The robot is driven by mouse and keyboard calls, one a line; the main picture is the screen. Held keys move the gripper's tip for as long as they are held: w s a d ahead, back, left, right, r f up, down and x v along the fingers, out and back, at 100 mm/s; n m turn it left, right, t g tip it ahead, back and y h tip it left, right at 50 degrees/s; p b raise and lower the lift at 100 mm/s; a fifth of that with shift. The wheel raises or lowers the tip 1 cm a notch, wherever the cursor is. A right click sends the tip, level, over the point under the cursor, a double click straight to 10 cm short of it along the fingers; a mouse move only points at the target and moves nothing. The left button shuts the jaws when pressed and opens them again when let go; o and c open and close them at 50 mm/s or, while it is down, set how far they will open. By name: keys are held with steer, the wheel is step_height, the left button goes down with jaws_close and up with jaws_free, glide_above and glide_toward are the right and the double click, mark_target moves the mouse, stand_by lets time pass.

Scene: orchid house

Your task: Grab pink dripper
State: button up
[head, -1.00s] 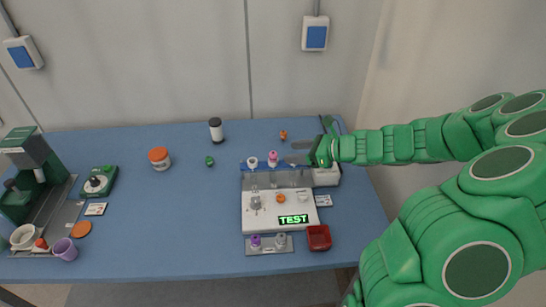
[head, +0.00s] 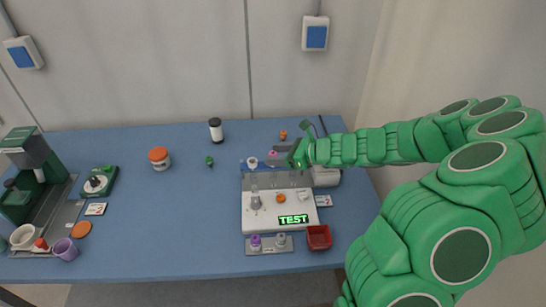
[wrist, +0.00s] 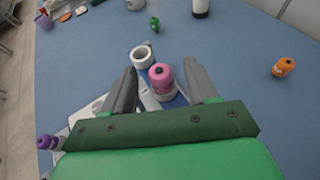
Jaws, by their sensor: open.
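The pink dripper (wrist: 160,76) is a small pink bottle standing upright in a white ring holder, seen in the wrist view between my open fingers. In the head view the pink dripper (head: 272,155) is partly covered by my gripper (head: 285,155), which reaches in from the right at the back of the white device. In the wrist view my gripper (wrist: 160,88) has one finger on each side of the dripper, with gaps visible on both sides. Whether the fingertips are level with it in height is hard to tell.
An empty white ring (wrist: 143,54) is beside the dripper on the left. An orange dripper (wrist: 283,67) and a small green one (wrist: 154,24) stand farther off. The white device (head: 262,222), its TEST display lit, lies in front.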

jaws_close()
steer(key=shift+r, duration=0.15)
